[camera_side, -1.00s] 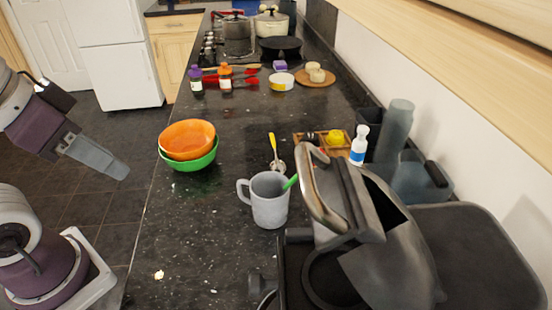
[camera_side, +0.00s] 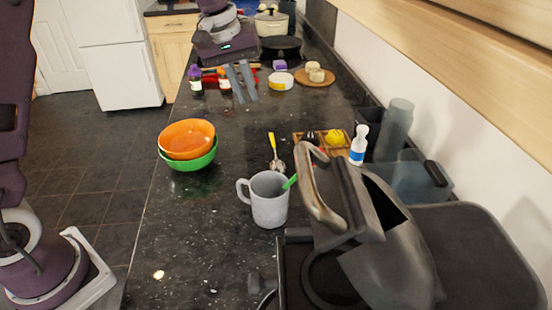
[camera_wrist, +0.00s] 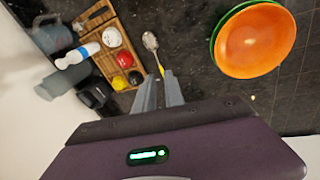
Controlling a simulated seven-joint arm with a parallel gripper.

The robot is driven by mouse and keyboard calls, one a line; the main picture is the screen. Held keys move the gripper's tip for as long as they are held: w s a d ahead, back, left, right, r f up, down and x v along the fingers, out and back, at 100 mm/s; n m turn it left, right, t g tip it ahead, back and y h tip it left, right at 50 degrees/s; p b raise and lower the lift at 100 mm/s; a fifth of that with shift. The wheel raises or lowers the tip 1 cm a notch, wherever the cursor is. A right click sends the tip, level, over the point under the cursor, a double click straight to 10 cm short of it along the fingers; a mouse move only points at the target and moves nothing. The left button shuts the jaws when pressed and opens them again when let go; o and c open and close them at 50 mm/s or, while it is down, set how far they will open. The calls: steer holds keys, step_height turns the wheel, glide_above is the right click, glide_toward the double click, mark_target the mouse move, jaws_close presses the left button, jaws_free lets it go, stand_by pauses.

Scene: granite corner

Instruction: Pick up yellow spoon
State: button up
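The yellow spoon (camera_side: 272,142) lies on the dark counter behind the grey mug, its yellow handle pointing away and its metal bowl nearer the mug. In the wrist view the spoon's bowl (camera_wrist: 150,41) shows ahead of the fingers, and its yellow handle runs back toward the gap between the fingertips. My gripper (camera_side: 246,99) is open and empty, with its two grey fingers apart. In the side view it hangs over the counter, farther back than the spoon and apart from it. The fingers (camera_wrist: 160,76) also show in the wrist view.
A grey mug (camera_side: 268,205) with a green handle in it stands in front of the spoon. An orange bowl (camera_side: 187,139) sits in a green bowl (camera_side: 190,164) to the left.

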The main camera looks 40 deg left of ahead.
steer(key=n+g, duration=0.1)
steer(key=n, duration=0.1)
glide_toward(273, 143)
steer(key=f, duration=0.2)
steer(key=w+f, duration=0.1)
steer(key=f, duration=0.2)
steer(key=d+f, duration=0.1)
steer(key=f, duration=0.2)
steer(key=shift+w+f, duration=0.15)
jaws_close()
